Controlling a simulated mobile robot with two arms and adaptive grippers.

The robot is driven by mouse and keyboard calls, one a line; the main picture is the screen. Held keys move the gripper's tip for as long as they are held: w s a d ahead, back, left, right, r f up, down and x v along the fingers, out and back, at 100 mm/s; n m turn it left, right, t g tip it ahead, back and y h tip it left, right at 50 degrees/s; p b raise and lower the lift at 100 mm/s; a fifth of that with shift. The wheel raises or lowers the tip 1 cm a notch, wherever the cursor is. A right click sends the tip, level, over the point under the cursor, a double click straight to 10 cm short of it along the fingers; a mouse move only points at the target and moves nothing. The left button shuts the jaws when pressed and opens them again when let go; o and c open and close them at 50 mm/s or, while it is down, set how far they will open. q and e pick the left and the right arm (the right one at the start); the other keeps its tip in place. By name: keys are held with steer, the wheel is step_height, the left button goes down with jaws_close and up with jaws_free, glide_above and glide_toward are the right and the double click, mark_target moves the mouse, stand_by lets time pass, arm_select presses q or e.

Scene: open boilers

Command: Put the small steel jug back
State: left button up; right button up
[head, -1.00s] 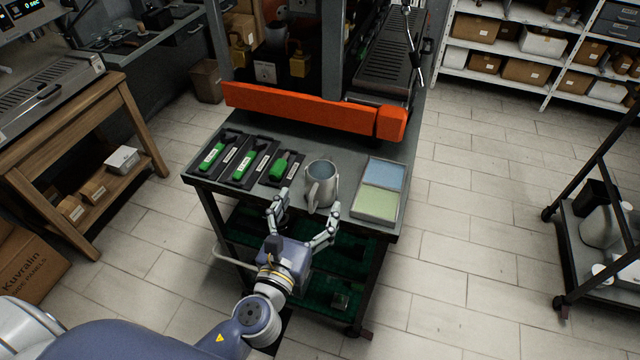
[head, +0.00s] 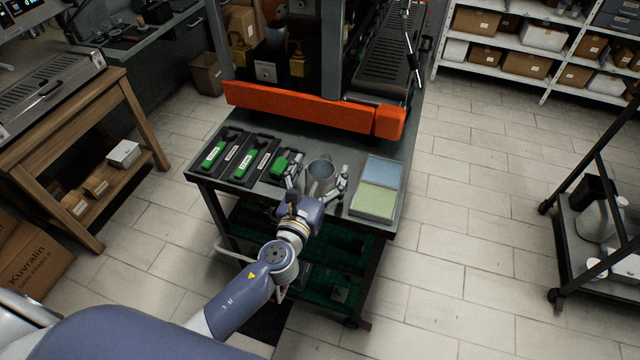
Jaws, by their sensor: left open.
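The small steel jug (head: 321,169) stands upright on the grey top of the cart (head: 235,192), between the green-handled tools and the cloths. My left gripper (head: 318,176) is open, with one finger on each side of the jug. Its palm hides the jug's lower front and handle. I cannot tell whether the fingers touch the jug. My right gripper does not show.
Several green-handled tools (head: 245,161) lie in dark trays left of the jug. A tray with a blue and a green cloth (head: 377,201) lies close on its right. An orange bar (head: 300,108) on the machine runs behind. White shelves (head: 535,55) stand at the back right.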

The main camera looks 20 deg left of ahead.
arm_select(q)
steer(key=c, duration=1.5)
steer(key=shift+c, duration=1.4)
steer(key=shift+r, duration=0.15)
